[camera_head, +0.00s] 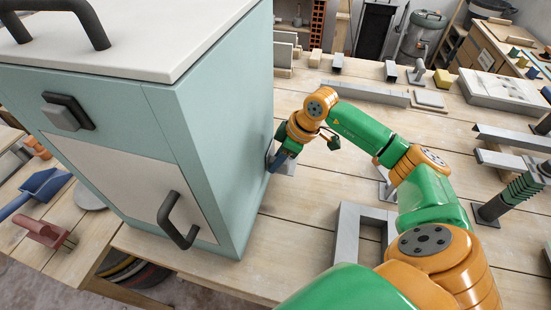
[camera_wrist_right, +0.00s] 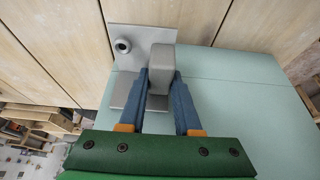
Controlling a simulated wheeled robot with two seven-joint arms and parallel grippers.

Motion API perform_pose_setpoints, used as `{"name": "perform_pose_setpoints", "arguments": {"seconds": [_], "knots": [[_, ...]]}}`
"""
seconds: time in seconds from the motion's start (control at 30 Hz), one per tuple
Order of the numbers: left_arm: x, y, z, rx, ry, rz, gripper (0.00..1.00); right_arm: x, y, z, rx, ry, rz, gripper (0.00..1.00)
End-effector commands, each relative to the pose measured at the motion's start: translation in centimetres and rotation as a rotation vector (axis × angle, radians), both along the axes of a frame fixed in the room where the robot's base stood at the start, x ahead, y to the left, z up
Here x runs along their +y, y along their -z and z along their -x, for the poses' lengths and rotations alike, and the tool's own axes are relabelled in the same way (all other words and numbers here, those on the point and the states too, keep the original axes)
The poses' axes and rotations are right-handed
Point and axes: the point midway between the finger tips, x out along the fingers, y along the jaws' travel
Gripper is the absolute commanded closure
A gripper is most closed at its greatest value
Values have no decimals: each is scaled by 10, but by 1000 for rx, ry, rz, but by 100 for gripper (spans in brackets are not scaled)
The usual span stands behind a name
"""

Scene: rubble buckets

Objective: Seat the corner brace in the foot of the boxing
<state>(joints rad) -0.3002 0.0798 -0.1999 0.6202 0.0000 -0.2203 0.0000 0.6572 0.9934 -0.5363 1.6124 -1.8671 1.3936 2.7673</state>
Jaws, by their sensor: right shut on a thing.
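My right gripper (camera_head: 277,160) reaches down beside the teal cabinet, at the wall's far side edge. In the right wrist view its two blue fingers (camera_wrist_right: 161,100) are shut on a grey piece (camera_wrist_right: 162,66), which looks like the corner brace. A flat grey plate with a round hole (camera_wrist_right: 143,38) lies at this piece, on or near the wooden top; I cannot tell whether they are joined. In the head view the fingers hide most of the held piece. I cannot tell for certain which thing is the boxing. My left gripper is out of view.
The teal cabinet (camera_head: 225,110) stands close to the left of my right gripper. A grey open frame (camera_head: 347,225) lies on the wooden table (camera_head: 300,215). Grey bars (camera_head: 365,93) lie behind, and a dark green post (camera_head: 508,200) stands at right.

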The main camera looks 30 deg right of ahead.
Motion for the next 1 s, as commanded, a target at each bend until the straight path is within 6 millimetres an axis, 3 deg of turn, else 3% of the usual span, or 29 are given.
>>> {"name": "perform_pose_setpoints", "arguments": {"seconds": [0.27,0.7,1.0], "knots": [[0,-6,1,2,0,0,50,0,-3,0,-9,0,-6,100],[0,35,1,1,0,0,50,0,54,0,-9,0,-6,100],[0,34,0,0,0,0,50,0,55,0,-9,0,-6,100]]}}
